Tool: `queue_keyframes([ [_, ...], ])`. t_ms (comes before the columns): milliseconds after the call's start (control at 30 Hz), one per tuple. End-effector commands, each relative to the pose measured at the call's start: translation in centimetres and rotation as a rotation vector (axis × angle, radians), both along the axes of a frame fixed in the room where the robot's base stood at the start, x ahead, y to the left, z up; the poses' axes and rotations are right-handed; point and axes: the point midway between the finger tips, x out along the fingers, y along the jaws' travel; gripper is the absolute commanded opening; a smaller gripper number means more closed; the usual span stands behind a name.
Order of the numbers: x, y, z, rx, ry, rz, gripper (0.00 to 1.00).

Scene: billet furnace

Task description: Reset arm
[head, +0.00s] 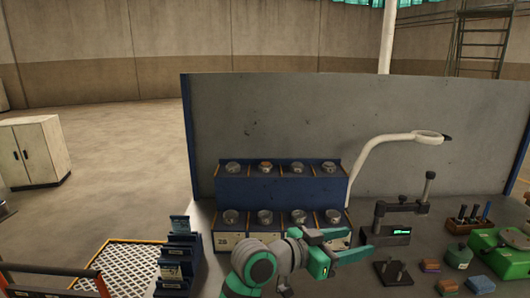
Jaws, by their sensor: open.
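My gripper (362,246) is at the lower middle of the head view, at the end of my green and grey arm. Its two green fingers are apart and point to the right. Nothing shows between them. It is above the grey workbench (433,208), in front of the lower right part of a blue two-tier rack (282,192). The arm and gripper hide part of the rack's lower front and of the bench top.
Several round metal containers (265,217) sit on the rack. A gauge stand (402,208) with a lit display is right of the gripper, near a dark pronged stand (391,273). A white lamp (385,142) arches behind. Green case (500,250) at right; blue holder (179,262) at left.

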Motion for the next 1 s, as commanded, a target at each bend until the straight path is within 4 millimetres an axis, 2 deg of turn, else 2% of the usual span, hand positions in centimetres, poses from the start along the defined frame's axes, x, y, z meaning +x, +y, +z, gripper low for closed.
queue_keyframes([
  [267,0.7,0.0,-3.9,-0.240,0.044,0.163,0.55],
  [567,0.1,1.8,-9.9,-0.427,0.102,0.377,0.55],
  [767,-1.7,3.6,-14.9,-0.502,0.142,0.532,0.55],
  [1000,-5.5,6.2,-21.3,-0.536,0.181,0.721,0.55],
])
